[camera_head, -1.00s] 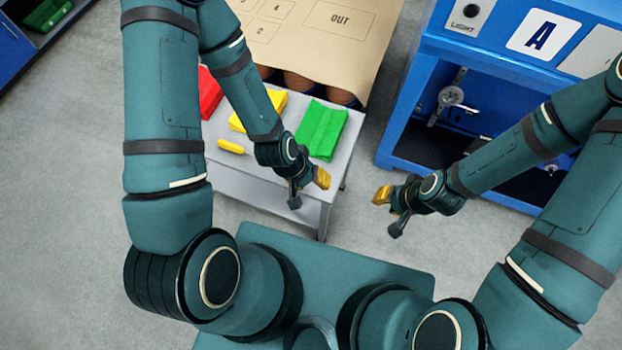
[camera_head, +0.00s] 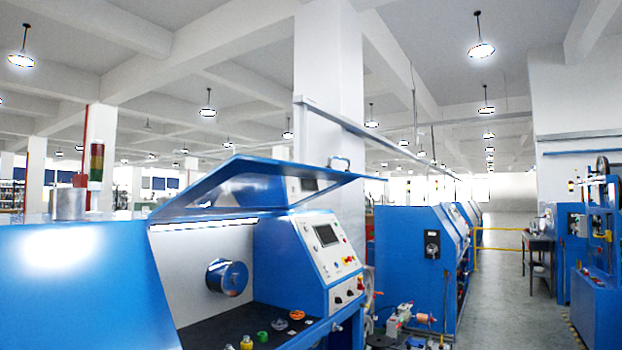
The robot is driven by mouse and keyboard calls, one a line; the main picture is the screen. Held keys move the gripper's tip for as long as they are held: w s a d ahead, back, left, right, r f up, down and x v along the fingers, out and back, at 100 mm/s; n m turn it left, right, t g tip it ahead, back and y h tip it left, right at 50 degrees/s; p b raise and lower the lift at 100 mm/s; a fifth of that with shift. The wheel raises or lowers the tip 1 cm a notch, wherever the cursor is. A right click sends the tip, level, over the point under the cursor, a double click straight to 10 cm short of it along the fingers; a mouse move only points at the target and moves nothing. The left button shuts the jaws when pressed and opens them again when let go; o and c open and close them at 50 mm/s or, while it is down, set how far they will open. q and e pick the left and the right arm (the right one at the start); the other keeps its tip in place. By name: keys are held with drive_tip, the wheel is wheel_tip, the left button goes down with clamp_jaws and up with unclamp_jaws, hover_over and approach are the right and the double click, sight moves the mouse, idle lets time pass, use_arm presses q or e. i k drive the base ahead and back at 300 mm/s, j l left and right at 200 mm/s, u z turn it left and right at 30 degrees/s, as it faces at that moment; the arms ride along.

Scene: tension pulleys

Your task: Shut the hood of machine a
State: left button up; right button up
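A blue machine (camera_head: 80,280) fills the lower left of the head view. Its blue hood (camera_head: 250,180) is raised and tilted, leaving the bay beneath it open. A small handle-like fitting (camera_head: 340,163) shows at the hood's right end. Inside the bay are a pale back wall (camera_head: 195,265) and a round blue-and-metal part (camera_head: 227,277). A control panel (camera_head: 325,245) with a screen and buttons stands at the bay's right. No letter A is visible on the machine in this view. Neither of my grippers is in view.
Small orange (camera_head: 279,324) and green (camera_head: 262,336) parts lie on the bay's dark floor. A pale pillar (camera_head: 328,110) rises behind the hood. More blue machines (camera_head: 420,255) line a clear grey aisle (camera_head: 510,300) at right.

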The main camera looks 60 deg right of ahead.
sight(250, 192)
drive_tip(key=k+l+z, duration=0.1)
drive_tip(key=k+z, duration=0.2)
drive_tip(key=k, duration=0.3)
drive_tip(key=z, duration=1.55)
drive_tip(key=i+j+z, duration=0.3)
drive_tip(key=i+j, duration=0.35)
